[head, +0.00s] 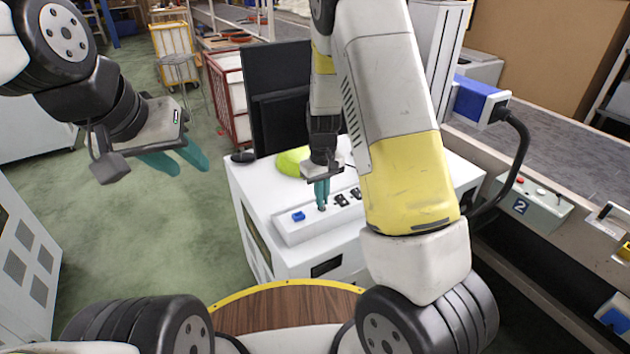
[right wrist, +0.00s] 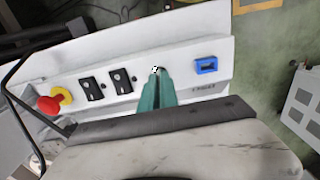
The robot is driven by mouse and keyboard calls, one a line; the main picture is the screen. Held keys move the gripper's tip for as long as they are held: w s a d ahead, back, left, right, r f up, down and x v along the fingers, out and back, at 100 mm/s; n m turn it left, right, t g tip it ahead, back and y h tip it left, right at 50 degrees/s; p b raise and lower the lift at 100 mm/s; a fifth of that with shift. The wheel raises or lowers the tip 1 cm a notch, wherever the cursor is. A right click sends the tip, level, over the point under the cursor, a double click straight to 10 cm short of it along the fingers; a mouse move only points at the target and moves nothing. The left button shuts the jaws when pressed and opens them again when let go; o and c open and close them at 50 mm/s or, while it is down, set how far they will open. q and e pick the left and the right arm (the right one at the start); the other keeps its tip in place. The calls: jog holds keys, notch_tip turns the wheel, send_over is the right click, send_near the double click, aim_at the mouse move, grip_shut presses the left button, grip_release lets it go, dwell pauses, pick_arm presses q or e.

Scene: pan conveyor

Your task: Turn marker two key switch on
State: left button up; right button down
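My right gripper (head: 322,195) points down at a sloped white control panel (head: 286,228) on a white cabinet. Its teal fingers (right wrist: 156,92) are close together, with the tips at a small black-and-white part (right wrist: 156,70) that may be a key switch. I cannot tell whether they pinch it. Two black switches (right wrist: 108,85) sit left of the fingers in the right wrist view, and a blue part (right wrist: 207,65) sits right. A box marked "2" (head: 521,206) with small controls is at the conveyor's side. My left gripper (head: 190,168) is open and empty, away from the panel.
A red button (right wrist: 48,104) on a yellow base is at the panel's end. A black monitor (head: 277,95), a green-yellow object (head: 290,162) and a black mouse (head: 243,157) are on the cabinet. The conveyor (head: 560,125) runs along the right. Green floor is open at left.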

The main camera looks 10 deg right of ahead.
jog(key=m, duration=0.4)
jog(key=shift+m, duration=0.3)
jog(key=m, duration=0.3)
jog(key=shift+m, duration=0.3)
jog(key=m, duration=0.4)
jog(key=shift+m, duration=1.8)
jog(key=c, duration=1.6)
grip_release()
